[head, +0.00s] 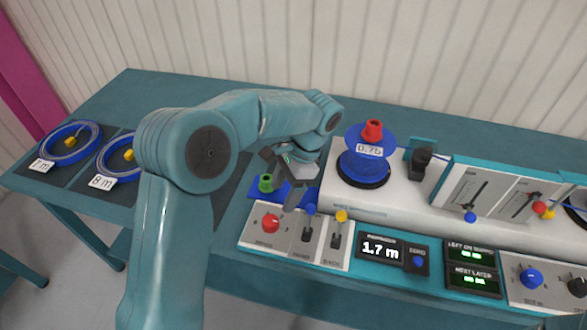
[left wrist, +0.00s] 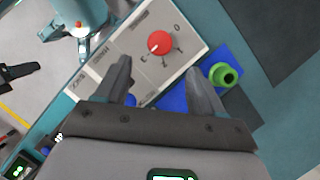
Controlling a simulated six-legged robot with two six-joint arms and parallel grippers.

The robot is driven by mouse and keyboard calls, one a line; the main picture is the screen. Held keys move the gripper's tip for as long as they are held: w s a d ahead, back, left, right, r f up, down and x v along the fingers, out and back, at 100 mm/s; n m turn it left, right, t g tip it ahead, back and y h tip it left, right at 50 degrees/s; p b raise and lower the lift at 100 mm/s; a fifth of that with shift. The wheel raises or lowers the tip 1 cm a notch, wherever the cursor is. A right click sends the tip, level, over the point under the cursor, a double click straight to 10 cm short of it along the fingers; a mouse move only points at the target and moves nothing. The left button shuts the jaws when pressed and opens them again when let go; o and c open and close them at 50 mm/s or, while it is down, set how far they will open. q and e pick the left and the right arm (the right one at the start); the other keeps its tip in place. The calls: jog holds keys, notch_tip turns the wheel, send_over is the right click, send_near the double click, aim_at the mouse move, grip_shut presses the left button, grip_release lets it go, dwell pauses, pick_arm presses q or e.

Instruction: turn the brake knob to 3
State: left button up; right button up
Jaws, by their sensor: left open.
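The brake knob (head: 270,223) is a red round knob on a white panel at the front of the bench. It also shows in the left wrist view (left wrist: 160,43), with a white pointer mark toward its lower left; the scale figures around it are too small to read surely. My left gripper (head: 283,178) is above and behind the panel in the head view. In the left wrist view its two fingers (left wrist: 158,72) are apart and empty, with the knob beyond their tips and not between them.
A green spool (head: 265,183) on a blue pad stands close by the left gripper. Two levers, blue-tipped (head: 309,210) and yellow-tipped (head: 341,216), stand right of the knob. A blue reel (head: 366,160) is behind them. A display (head: 380,248) reads 1.7 m.

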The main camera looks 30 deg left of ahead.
pick_arm(q)
jog(key=v, duration=0.7)
jog(key=shift+d, duration=0.1)
